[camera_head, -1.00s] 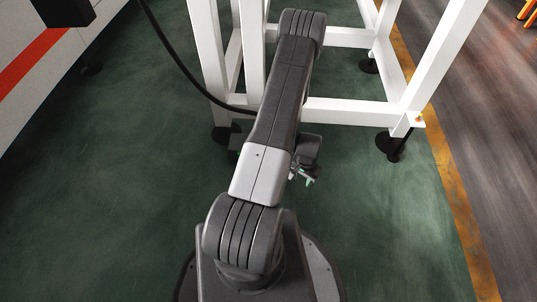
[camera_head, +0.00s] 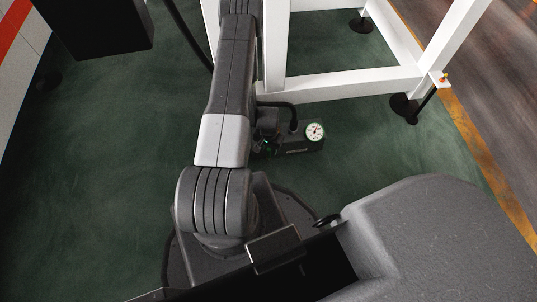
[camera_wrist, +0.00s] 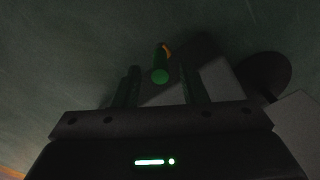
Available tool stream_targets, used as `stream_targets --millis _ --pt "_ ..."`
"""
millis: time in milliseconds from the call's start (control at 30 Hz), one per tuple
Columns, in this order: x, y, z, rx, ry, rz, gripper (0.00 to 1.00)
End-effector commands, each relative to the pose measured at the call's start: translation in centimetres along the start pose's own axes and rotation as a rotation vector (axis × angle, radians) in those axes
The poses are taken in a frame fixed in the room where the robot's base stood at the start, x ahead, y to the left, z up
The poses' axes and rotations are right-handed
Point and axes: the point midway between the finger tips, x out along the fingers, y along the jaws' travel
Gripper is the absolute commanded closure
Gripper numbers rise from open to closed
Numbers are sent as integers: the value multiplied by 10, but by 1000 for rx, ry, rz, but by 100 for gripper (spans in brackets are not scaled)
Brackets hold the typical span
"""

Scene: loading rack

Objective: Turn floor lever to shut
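The floor lever shows in the wrist view as a green round knob (camera_wrist: 160,76) with a small orange part beyond it. My gripper (camera_wrist: 160,68) is open, its two dark fingers on either side of the knob with visible gaps. In the head view, a dark floor unit (camera_head: 298,146) with a white round gauge (camera_head: 315,131) sits on the green floor, right of my arm. My gripper is mostly hidden behind my arm there, and the lever cannot be made out clearly.
A white frame rack (camera_head: 350,84) stands just beyond the floor unit, on dark round feet (camera_head: 403,106). A black hose (camera_head: 188,38) hangs at upper left. A black box (camera_head: 97,28) is at the top left. Green floor is clear at left.

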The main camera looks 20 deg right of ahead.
Motion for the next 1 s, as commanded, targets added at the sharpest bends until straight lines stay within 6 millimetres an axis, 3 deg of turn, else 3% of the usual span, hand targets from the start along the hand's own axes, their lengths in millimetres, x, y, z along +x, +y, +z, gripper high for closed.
stream_targets --millis 33,200,633,833,1000 --pt "13 0 0 0 -1 0 61" --pt "34 0 0 0 1 0 61" --pt "42 0 0 -1 1 -1 61" --pt "42 0 0 -1 1 -1 99" --pt "42 0 -1 -1 1 -1 100"
